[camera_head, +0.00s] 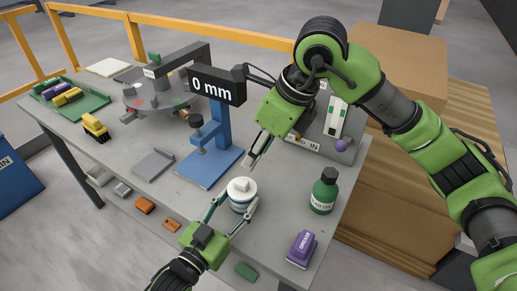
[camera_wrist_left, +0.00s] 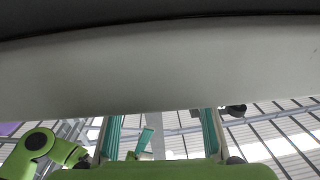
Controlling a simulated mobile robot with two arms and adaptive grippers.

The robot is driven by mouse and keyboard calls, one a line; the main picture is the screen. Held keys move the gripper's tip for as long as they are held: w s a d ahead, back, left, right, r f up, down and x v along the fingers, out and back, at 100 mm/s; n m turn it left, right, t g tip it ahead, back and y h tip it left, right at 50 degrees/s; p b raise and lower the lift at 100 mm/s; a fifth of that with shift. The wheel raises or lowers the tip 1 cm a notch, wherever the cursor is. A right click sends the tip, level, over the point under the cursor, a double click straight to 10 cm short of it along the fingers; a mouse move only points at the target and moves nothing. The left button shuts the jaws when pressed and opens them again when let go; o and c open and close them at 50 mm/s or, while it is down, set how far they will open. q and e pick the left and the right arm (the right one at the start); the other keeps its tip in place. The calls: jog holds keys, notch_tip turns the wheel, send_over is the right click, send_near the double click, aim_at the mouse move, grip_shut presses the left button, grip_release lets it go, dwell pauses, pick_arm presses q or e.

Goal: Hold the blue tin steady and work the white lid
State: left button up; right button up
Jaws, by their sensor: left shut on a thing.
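The tin (camera_head: 240,204) stands on the grey bench near its front edge. Its white lid (camera_head: 241,186) is on top, with a small dark spot on it. My left gripper (camera_head: 231,208) comes in from the bottom left, with its fingers around the tin's body, shut on it. In the left wrist view, a pale curved surface (camera_wrist_left: 160,70) fills the upper half, above the gripper's teal fingers. My right gripper (camera_head: 252,157) is above and behind the lid, apart from it, with its fingers pointing down. The gap between its fingertips is too small to judge.
A green bottle (camera_head: 324,191) and a purple block (camera_head: 301,248) stand to the right of the tin. A blue stand (camera_head: 212,165) with a "0 mm" display (camera_head: 212,86) is behind it, left. A green tray (camera_head: 75,106) lies at the far left. Cardboard boxes (camera_head: 395,65) stand behind.

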aim_at(240, 181)
jog(key=x, duration=1.2)
jog(key=shift+r, duration=0.1)
grip_shut()
